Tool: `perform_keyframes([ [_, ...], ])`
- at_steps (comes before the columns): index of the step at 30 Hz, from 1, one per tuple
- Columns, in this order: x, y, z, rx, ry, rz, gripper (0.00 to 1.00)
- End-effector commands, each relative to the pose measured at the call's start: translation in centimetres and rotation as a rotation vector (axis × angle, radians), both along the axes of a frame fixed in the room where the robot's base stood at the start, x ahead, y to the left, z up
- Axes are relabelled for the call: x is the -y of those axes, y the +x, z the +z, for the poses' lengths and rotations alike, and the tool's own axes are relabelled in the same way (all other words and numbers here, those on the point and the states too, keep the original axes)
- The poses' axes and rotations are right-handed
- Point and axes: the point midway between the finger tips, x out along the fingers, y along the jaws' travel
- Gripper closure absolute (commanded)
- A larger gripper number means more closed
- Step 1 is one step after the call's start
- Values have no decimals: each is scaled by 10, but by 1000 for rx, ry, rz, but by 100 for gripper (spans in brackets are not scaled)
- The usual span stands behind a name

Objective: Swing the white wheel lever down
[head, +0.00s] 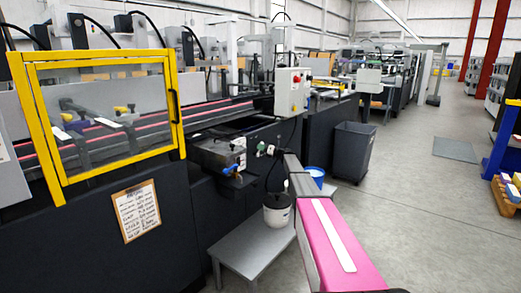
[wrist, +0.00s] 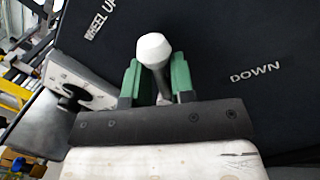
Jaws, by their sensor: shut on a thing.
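The white wheel lever shows in the wrist view as a rounded white knob (wrist: 152,48) on a paler grey stem, against a dark panel. My gripper (wrist: 157,78) has its green fingers on either side of the lever, shut on it just below the knob. The knob stands above the fingertips. The panel is lettered "WHEEL UP" (wrist: 100,20) on the left and "DOWN" (wrist: 255,73) on the right; the lever lies between the two. In the head view my gripper (head: 264,149) is small, at the machine's dark side; the lever is hard to make out there.
A glue unit (head: 218,154) with a blue handle sits left of my gripper. A grey stand (head: 245,255) with a white pot (head: 277,215) is below my arm. The aisle floor is open beyond.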

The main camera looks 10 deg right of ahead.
Motion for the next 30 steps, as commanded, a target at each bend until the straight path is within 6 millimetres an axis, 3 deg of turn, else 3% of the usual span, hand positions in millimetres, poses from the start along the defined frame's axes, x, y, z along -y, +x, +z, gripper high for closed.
perform_keyframes([
  [30,16,16,-37,-621,628,-3,100],
])
